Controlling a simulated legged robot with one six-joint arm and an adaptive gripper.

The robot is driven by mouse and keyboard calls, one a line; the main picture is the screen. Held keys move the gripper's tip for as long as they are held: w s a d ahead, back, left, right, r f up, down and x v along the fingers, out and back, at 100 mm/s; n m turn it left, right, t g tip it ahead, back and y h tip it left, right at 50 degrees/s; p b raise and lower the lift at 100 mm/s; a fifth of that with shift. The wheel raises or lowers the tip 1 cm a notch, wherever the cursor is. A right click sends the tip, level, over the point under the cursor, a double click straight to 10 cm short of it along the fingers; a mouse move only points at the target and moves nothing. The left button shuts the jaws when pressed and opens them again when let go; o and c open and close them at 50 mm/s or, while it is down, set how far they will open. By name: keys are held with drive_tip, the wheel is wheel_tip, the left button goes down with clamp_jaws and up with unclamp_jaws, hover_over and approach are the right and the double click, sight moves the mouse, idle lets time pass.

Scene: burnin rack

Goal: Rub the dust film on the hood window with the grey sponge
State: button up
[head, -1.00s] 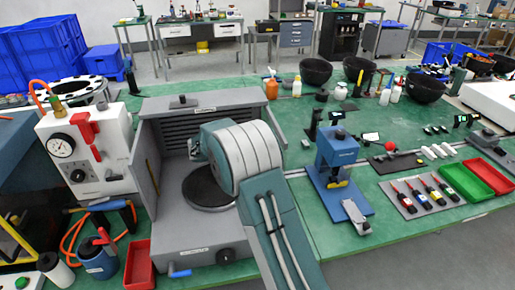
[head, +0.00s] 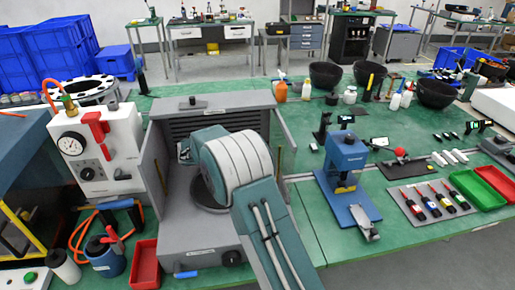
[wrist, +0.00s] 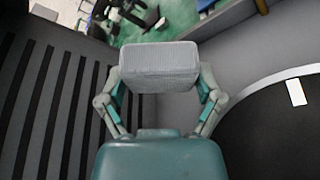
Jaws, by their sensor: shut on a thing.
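The grey sponge (wrist: 159,66) is a pale block held across the fingertips of my gripper (wrist: 160,78) in the wrist view. In the head view my arm hides the sponge and most of the gripper. The arm reaches into the open grey hood (head: 200,245), which has a slatted back wall (head: 222,128) and a round dark plate (head: 203,196) on its floor. In the wrist view the slats (wrist: 52,110) are left of the gripper and the dark plate (wrist: 270,125) is right. I cannot make out the hood window or a dust film.
A white gauge box (head: 98,150) stands left of the hood. A red bin (head: 145,262) and a blue container (head: 106,262) are at its front left. A blue press (head: 345,160) stands right, with a tool mat (head: 432,200) beyond. Green bench between hood and press is mostly clear.

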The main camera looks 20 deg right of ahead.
drive_tip(key=shift+a, duration=0.15)
drive_tip(key=shift+w+a, duration=0.2)
drive_tip(key=shift+a, duration=0.6)
drive_tip(key=shift+w+a, duration=0.15)
drive_tip(key=shift+a, duration=0.6)
drive_tip(key=shift+d, duration=0.1)
